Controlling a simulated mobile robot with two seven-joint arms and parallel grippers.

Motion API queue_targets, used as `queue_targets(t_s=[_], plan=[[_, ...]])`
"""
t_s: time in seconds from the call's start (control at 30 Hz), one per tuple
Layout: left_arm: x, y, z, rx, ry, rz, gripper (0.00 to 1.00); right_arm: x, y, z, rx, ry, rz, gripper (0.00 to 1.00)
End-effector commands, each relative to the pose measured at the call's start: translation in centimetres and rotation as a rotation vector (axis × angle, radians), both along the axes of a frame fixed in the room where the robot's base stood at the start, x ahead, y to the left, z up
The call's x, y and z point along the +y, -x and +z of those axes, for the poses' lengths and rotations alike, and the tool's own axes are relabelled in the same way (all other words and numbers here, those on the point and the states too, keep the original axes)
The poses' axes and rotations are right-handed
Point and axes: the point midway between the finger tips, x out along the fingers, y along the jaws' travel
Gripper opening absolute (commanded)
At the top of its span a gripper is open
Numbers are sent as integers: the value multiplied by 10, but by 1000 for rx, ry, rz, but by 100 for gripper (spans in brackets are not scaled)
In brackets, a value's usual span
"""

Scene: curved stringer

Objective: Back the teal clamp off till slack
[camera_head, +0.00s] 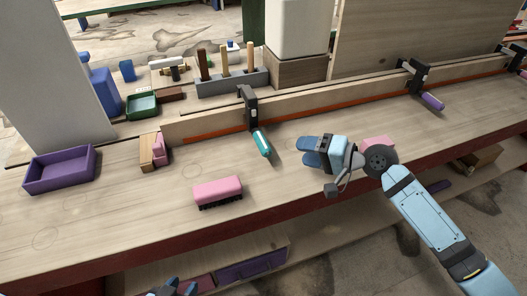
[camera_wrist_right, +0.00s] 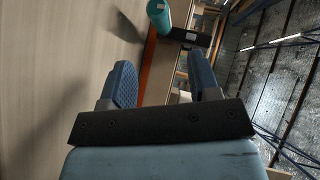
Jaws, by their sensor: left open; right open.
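The teal clamp has a black body (camera_head: 250,105) fixed over the long wooden strip and a teal handle (camera_head: 262,143) slanting out toward the front of the bench. In the right wrist view the teal handle (camera_wrist_right: 158,16) shows at the top, beyond the fingertips. My right gripper (camera_head: 309,151) is open and empty, to the right of the teal handle and apart from it. It also shows in the wrist view (camera_wrist_right: 160,64), with nothing between its blue fingers. My left gripper (camera_head: 176,289) only just shows at the bottom edge, open, away from the clamp.
A pink brush (camera_head: 218,191) lies on the bench (camera_head: 110,215) in front of the clamp. A purple tray (camera_head: 60,170) stands at left. A second clamp with a purple handle (camera_head: 432,101) grips the strip (camera_head: 330,103) further right. A grey tool rack (camera_head: 232,83) stands behind.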

Motion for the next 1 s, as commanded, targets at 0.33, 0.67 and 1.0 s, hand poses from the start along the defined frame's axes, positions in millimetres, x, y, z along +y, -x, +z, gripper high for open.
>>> queue_targets(t_s=[0.33, 0.67, 1.0], plan=[[1, 0, -4, -3, -4, 1, 43, 61, -33, -17, -2, -1, 1, 56], [1, -1, -7, -5, -7, -2, 43, 102, -56, -31, -2, 0, -2, 56], [1, -1, -6, -7, -7, -3, 43, 107, -59, -33, -2, 2, -2, 56]])
